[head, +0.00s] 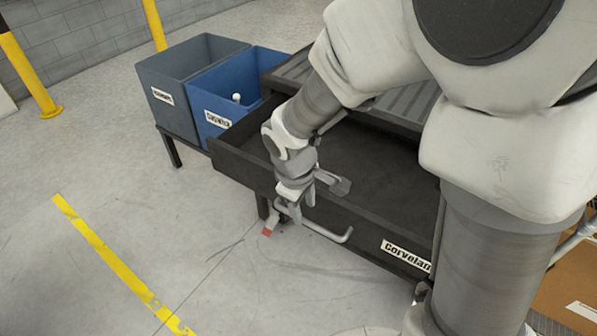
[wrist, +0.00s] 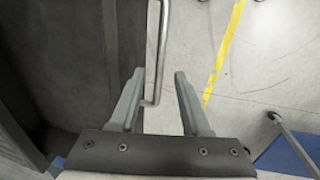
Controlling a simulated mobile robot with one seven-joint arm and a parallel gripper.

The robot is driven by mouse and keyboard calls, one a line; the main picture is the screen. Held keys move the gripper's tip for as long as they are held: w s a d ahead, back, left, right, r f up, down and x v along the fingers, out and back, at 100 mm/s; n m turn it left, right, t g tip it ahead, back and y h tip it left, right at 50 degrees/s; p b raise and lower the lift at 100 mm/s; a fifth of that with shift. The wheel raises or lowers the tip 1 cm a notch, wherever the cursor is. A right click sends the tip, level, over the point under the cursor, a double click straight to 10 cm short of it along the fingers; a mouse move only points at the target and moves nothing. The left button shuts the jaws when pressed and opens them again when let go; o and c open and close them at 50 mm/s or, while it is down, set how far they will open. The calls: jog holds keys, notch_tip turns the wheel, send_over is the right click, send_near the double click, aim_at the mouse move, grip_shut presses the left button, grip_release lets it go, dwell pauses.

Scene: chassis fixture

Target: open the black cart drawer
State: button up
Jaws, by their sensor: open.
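The black cart drawer (head: 385,180) is pulled out from under the cart's ridged top in the head view, and its empty inside shows. Its silver bar handle (head: 328,236) runs along the front panel. My gripper (head: 285,215) is at the left end of the handle, just outside the front panel. In the wrist view my gripper (wrist: 159,73) is open. The handle (wrist: 160,40) passes between the fingers, closer to the left finger. I cannot tell whether it touches that finger. The dark drawer (wrist: 50,65) fills the left of that view.
A grey bin (head: 185,75) and a blue bin (head: 220,95) holding a white bottle (head: 236,98) stand left of the drawer. Cardboard boxes (head: 570,285) are at the lower right. Floor in front is clear, with a yellow line (head: 110,255). Yellow posts (head: 30,75) stand behind.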

notch_tip(320, 180, up, 13)
jog(key=s+a+p, duration=0.1)
jog(key=s+p, duration=0.1)
jog(key=p, duration=0.1)
jog(key=shift+a, duration=0.3)
jog(key=s+d+r+m+t+p, duration=0.1)
jog(key=s+d+r+m+p, duration=0.2)
jog(key=r, duration=0.3)
jog(key=s+d+r+m+t+p, duration=0.1)
jog(key=s+d+r+m+p, duration=0.2)
jog(key=s+d+r+m, duration=0.1)
jog(key=s+d+r+m+t+y+p, duration=0.1)
jog(key=s+d+r+m+p, duration=0.2)
jog(key=d+r, duration=0.2)
notch_tip(320, 180, up, 3)
jog(key=shift+s+d+r+m+t, duration=0.1)
jog(key=shift+s+d+m+t, duration=0.1)
jog(key=shift+m+t, duration=0.2)
